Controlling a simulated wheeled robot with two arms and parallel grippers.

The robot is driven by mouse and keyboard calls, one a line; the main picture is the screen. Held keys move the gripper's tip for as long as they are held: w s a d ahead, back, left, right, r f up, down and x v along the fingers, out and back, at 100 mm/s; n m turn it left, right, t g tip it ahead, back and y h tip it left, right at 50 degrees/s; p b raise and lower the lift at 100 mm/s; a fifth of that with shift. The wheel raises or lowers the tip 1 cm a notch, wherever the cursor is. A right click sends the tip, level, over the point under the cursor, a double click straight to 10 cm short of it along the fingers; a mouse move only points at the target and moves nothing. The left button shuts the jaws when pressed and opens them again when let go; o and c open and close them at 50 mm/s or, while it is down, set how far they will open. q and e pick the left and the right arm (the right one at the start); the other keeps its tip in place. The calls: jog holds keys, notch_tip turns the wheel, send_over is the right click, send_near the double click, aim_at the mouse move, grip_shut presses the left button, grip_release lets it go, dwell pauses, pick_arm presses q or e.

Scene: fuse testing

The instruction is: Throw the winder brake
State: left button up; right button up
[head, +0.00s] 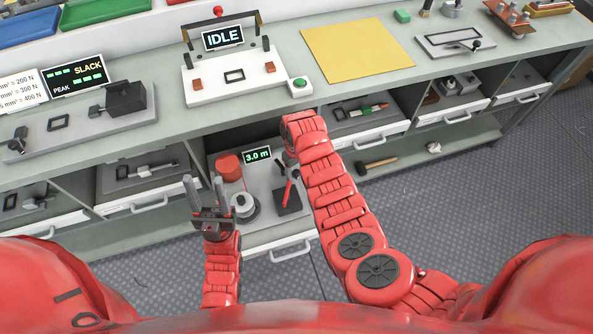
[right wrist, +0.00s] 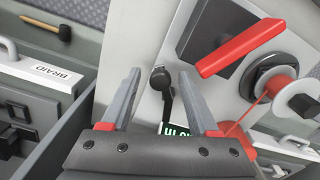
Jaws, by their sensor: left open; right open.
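The winder unit's grey plate (head: 262,227) sits in the open bay below the bench, with a 3.0 m display (head: 257,156). It carries a red spool (head: 229,166), a grey drum (head: 243,208) and a dark block with a red lever (head: 288,191). In the right wrist view a short black lever with a round knob (right wrist: 159,78) appears between the fingertips of my open right gripper (right wrist: 158,74). I cannot tell whether they touch it. The red lever (right wrist: 240,48) is right of the fingers. My left gripper (head: 204,183) is open and empty, left of the drum.
Above on the bench stands a white station reading IDLE (head: 224,38), beside a yellow mat (head: 358,50). Drawers with white fronts flank the bay. A mallet (head: 375,165) lies on the lower shelf to the right. The floor (head: 480,205) at right is clear.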

jog(key=shift+f, duration=0.25)
grip_shut()
jog(key=shift+s+a+r+m+p, duration=0.15)
jog(key=shift+s+m+p, duration=0.05)
jog(key=shift+m+p, duration=0.25)
jog(key=shift+s+a+m, duration=0.1)
jog(key=shift+m, duration=0.25)
grip_release()
